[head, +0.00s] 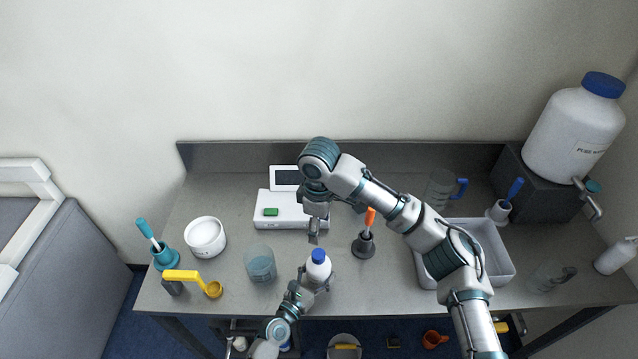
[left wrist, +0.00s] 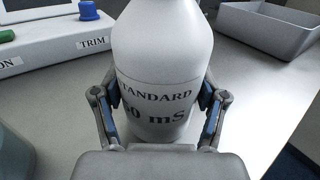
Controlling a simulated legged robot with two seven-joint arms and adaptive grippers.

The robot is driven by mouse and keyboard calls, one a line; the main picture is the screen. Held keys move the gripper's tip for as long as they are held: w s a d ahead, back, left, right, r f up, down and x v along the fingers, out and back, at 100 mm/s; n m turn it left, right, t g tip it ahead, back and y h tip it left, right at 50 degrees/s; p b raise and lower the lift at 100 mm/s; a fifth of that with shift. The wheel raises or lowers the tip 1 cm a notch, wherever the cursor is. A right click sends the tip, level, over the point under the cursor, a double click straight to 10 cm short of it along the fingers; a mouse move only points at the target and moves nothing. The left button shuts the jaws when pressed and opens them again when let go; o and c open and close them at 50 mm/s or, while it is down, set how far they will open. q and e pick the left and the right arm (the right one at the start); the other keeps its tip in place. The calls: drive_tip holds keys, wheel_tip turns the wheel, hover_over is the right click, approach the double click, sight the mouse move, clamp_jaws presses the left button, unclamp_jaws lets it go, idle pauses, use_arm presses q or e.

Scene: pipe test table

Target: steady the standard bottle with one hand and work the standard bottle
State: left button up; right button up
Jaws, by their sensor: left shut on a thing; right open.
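The standard bottle (head: 318,267) is white with a blue cap and stands upright near the table's front edge. In the left wrist view the bottle (left wrist: 160,75) fills the middle, with its "STANDARD" label facing the camera. My left gripper (left wrist: 158,100) has a finger on each side of the bottle's body and is shut on it. In the head view the left gripper (head: 318,280) reaches it from the front. My right gripper (head: 314,236) is open and points down, just behind and above the blue cap, apart from it as far as I can tell.
A white meter (head: 265,222) stands behind. A beaker (head: 260,264) is left of the bottle; a dark holder with an orange-handled tool (head: 364,245) is right. A grey tray (head: 500,262) lies partly under my right arm. A white bowl (head: 205,237) and yellow-handled item (head: 183,275) are left.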

use_arm(q)
drive_tip(key=o, duration=1.3)
drive_tip(key=shift+o, duration=0.2)
